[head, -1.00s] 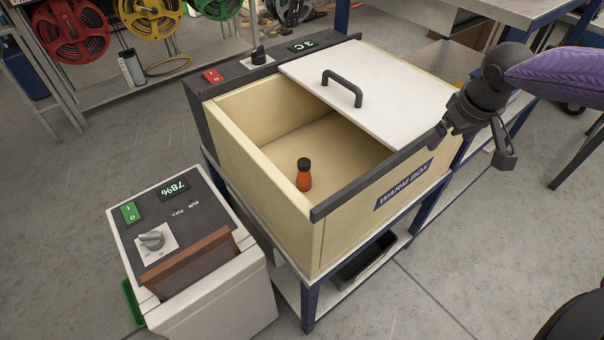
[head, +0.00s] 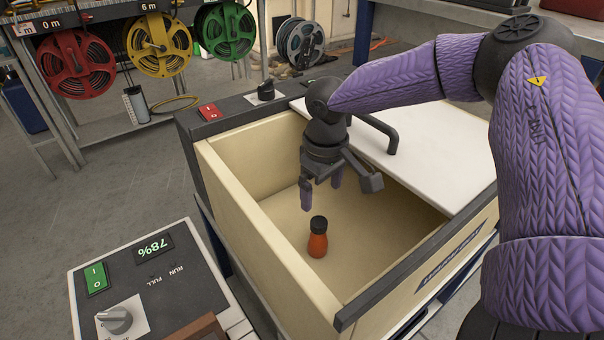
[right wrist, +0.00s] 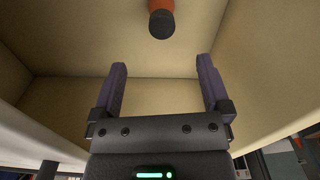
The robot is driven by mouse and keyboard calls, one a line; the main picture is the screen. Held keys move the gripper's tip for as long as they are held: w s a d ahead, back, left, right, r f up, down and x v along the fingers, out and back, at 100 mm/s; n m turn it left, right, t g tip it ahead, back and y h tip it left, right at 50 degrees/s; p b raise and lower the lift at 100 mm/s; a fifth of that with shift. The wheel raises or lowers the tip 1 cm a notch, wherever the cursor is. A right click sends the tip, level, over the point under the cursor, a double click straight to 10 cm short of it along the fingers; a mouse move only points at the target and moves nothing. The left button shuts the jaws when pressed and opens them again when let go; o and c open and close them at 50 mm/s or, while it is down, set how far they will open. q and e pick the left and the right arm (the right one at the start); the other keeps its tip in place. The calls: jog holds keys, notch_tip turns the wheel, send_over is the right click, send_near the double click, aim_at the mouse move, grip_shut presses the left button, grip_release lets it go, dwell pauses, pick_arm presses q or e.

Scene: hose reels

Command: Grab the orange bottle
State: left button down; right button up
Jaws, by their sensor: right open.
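The orange bottle (head: 317,243) with a black cap stands upright on the floor of the cream warm box (head: 225,182), near its front left part. My right gripper (head: 322,198) is open and empty, pointing down into the box opening, above and a little behind the bottle. My left gripper is not in view.
A white sliding lid (head: 430,165) with a dark handle (head: 385,130) covers the right part of the box. The box walls surround the bottle. A control unit (head: 150,280) stands at lower left. Hose reels (head: 160,45) hang at the back.

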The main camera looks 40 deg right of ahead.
aim_at(319, 221)
notch_tip(319, 221, down, 2)
jog(key=shift+w+f+b, duration=0.1)
jog(key=shift+f+b, duration=0.15)
jog(key=shift+b, duration=0.25)
notch_tip(319, 221, down, 9)
jog(key=b, duration=0.5)
jog(key=shift+a, duration=0.1)
jog(key=shift+f, duration=0.2)
jog(key=shift+r, duration=0.2)
jog(key=shift+c, duration=1.6)
jog(key=c, duration=1)
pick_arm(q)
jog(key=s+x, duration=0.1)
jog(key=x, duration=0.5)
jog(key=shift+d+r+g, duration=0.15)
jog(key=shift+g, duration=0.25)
pick_arm(e)
grip_shut()
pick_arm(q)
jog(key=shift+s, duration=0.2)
pick_arm(e)
jog(key=shift+r, duration=0.1)
